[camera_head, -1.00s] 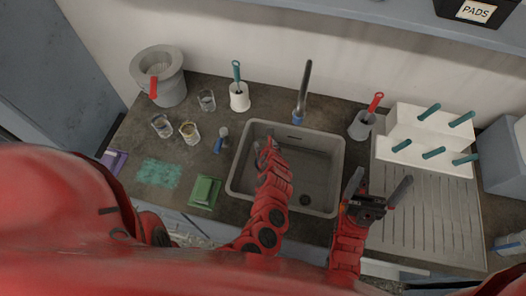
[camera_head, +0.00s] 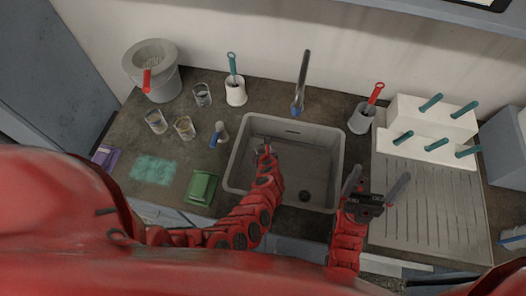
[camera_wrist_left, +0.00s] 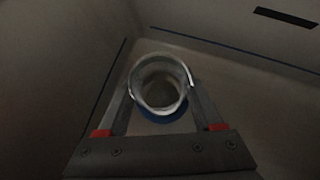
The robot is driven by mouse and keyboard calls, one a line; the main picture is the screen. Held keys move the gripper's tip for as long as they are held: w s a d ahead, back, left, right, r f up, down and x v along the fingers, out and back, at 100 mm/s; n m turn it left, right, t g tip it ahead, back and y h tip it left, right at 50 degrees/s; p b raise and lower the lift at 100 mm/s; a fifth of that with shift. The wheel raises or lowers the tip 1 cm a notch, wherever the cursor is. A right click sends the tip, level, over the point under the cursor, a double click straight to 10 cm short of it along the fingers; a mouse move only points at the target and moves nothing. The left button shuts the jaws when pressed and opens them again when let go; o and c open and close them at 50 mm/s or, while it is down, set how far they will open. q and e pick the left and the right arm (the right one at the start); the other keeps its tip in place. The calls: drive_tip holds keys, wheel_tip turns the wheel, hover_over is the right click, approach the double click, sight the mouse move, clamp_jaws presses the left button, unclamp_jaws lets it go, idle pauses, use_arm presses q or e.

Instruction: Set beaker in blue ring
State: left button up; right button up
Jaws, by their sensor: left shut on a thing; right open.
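My left gripper (camera_head: 265,151) reaches into the left part of the grey sink (camera_head: 236,160). In the left wrist view, its fingers (camera_wrist_left: 160,95) are shut on a clear round beaker (camera_wrist_left: 159,60), seen from above through its open rim. A blue arc, apparently part of the blue ring (camera_wrist_left: 162,116), shows just below the beaker's near edge; the beaker hides the rest. I cannot tell whether the beaker touches the sink floor. In the head view the beaker is mostly hidden by the gripper. My right gripper (camera_head: 375,186) is open and empty beside the sink's right edge.
Several glass beakers (camera_head: 184,127), a grey bucket (camera_head: 166,85), a white brush holder (camera_head: 236,96) and a green pad (camera_head: 201,187) stand left of the sink. The faucet (camera_head: 303,75) hangs over its back edge. A drainboard (camera_head: 430,210) with white racks (camera_head: 430,117) lies right.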

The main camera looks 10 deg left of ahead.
use_arm(q)
drive_tip(key=o, duration=1.4)
drive_tip(key=shift+s+d+r+p, duration=0.15)
drive_tip(key=shift+s+r+p, duration=0.1)
drive_tip(key=shift+r+p, duration=0.15)
drive_tip(key=p+v, duration=0.2)
drive_tip(key=v, duration=0.9)
drive_tip(key=shift+s, duration=0.1)
